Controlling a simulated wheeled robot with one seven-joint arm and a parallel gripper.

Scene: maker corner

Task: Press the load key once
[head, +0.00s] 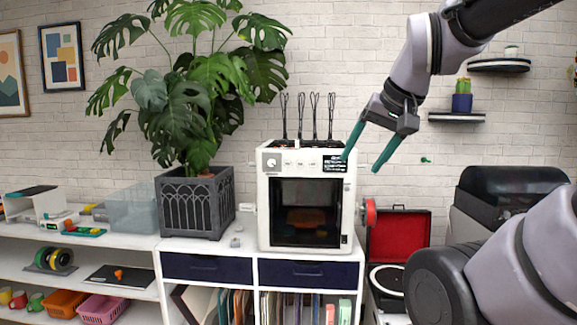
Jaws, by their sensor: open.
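A white box-shaped machine (264,215) with a dark front window stands on the white cabinet in the middle of the head view. Its top front panel (292,162) carries a round knob (271,162), a row of small pale keys (300,163) and a dark display (334,163). The key labels are too small to read, so I cannot tell which one is the load key. My gripper (367,162) is open and empty, with green fingers pointing down. It appears in front of the machine's upper right corner; one finger overlaps the display's right edge. I cannot tell whether it touches.
A large plant in a dark planter (195,208) stands left of the machine. Thin dark loops (315,115) rise above the machine's top. A red spool (369,212) sits at its right side. An open red record player (398,235) is at the right. Wall shelves (457,117) hang at upper right.

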